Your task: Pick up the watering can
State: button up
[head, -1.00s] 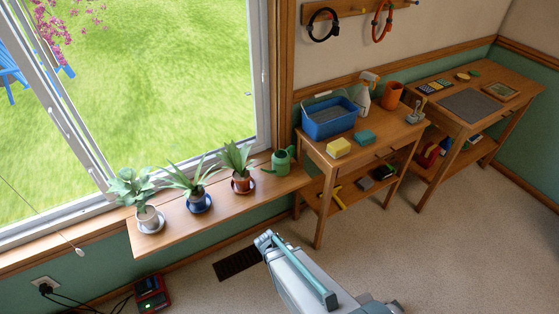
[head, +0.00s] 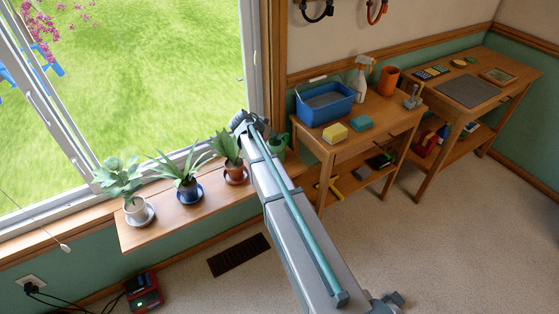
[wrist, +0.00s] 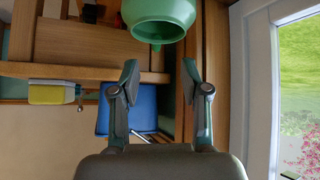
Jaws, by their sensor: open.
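The green watering can (head: 279,143) stands at the right end of the wooden window shelf (head: 160,227). In the head view my arm hides much of it. In the wrist view the can's rounded green body (wrist: 158,14) is at the top edge, cut off by the frame, roughly centred past my fingertips. My gripper (wrist: 160,78) is open and empty, with its two fingers apart and a gap between them and the can. In the head view my gripper (head: 242,121) is small and dark at the arm's end, in front of the window frame.
Potted plants stand left of the can: one in a terracotta pot (head: 235,174), one in a blue pot (head: 189,189), one in a white pot (head: 138,209). A side table at right holds a blue tub (head: 326,114), a yellow sponge (head: 334,133) and a spray bottle (head: 362,85).

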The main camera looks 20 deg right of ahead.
aim_at(286, 135)
jog(key=shift+w+d+m, duration=0.4)
jog(key=shift+d+m, duration=0.2)
jog(key=shift+d, duration=0.2)
jog(key=shift+w+d+f, duration=0.1)
jog(key=shift+d+f, duration=0.05)
jog(key=shift+d, duration=0.1)
jog(key=p+x, duration=0.1)
jog(key=x, duration=0.9)
jog(key=shift+p, duration=0.4)
jog(key=shift+c, duration=0.2)
grip_shut()
